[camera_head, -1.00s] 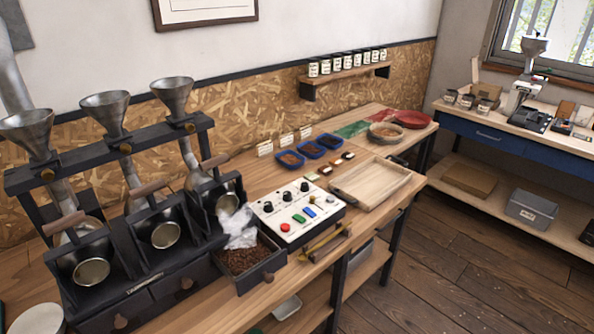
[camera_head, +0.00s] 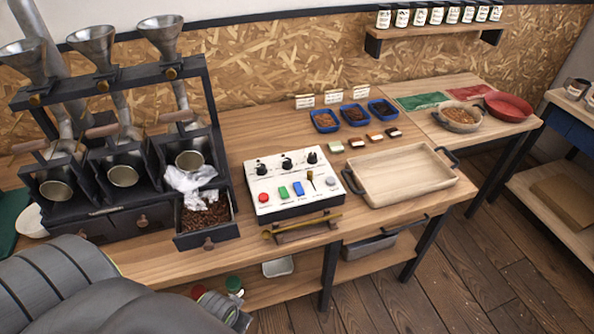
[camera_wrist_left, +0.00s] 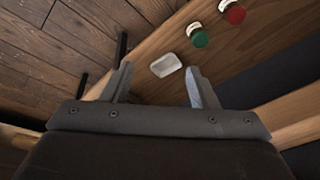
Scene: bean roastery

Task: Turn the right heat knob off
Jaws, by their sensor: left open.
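The white control panel (camera_head: 296,192) sits on the wooden bench at the middle of the head view. Three black knobs stand along its back edge; the right heat knob (camera_head: 312,158) is the one farthest right. Red, green and blue buttons and a small upright lever (camera_head: 310,178) are in front of them. My left gripper (camera_wrist_left: 155,88) shows in the left wrist view, open and empty, with its fingers apart above a lower shelf. My left arm fills the lower left of the head view, away from the panel. My right gripper is in neither view.
A roaster with several funnels (camera_head: 160,32) stands left of the panel, its bean drawer (camera_head: 208,233) pulled out. A wooden tray (camera_head: 405,180) lies right of the panel. A brass-coloured rod on a rest (camera_head: 300,228) lies in front. A white dish (camera_wrist_left: 166,65) is on the lower shelf.

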